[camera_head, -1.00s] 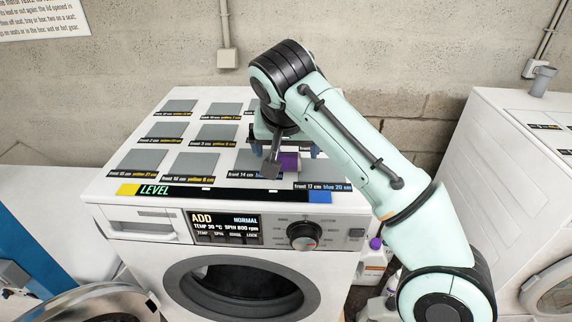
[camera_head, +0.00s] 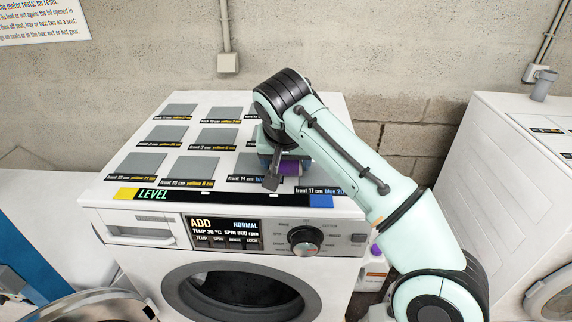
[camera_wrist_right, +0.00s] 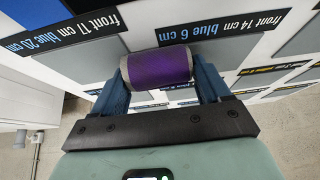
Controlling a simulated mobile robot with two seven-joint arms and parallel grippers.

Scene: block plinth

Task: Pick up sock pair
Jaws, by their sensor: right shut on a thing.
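The sock pair (camera_head: 290,168) is a purple roll with grey ends at the front right part of the washing machine's top. My right gripper (camera_head: 283,166) reaches down over it and partly hides it in the head view. In the right wrist view, the sock pair (camera_wrist_right: 160,66) lies crosswise between the two blue fingers of the right gripper (camera_wrist_right: 160,78), one at each grey end. The right gripper is shut on it. The roll looks at or close to the surface; I cannot tell whether it touches. My left gripper is not in view.
The washing machine top (camera_head: 112,192) carries several grey labelled squares and a black LEVEL strip (camera_head: 215,197) along the front. A concrete wall is behind.

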